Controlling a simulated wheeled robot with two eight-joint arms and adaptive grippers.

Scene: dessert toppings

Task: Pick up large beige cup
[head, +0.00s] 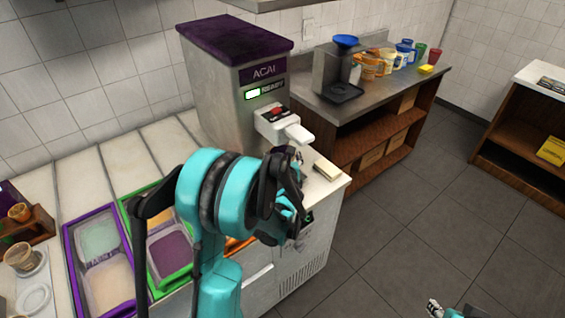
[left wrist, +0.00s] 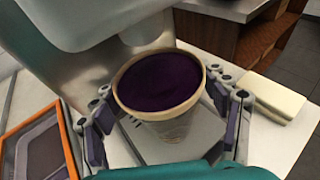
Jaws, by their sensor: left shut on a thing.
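The large beige cup (left wrist: 165,127) shows in the left wrist view, upright and filled with dark purple acai, under the machine's pale spout (left wrist: 140,35). My left gripper (left wrist: 160,140) has a finger on each side of the cup and is shut on it. In the head view my left gripper (head: 287,195) is in front of the acai machine (head: 225,85), and the arm hides the cup. A bit of my right gripper (head: 437,308) shows at the bottom edge; its fingers are too small to read.
A purple-framed tray (head: 68,240) and a green-framed tray (head: 127,212) of toppings lie left of my arm. A pale block (head: 327,169) lies near the counter's right corner. A back counter (head: 385,88) holds a blender base and several containers. Open floor lies right.

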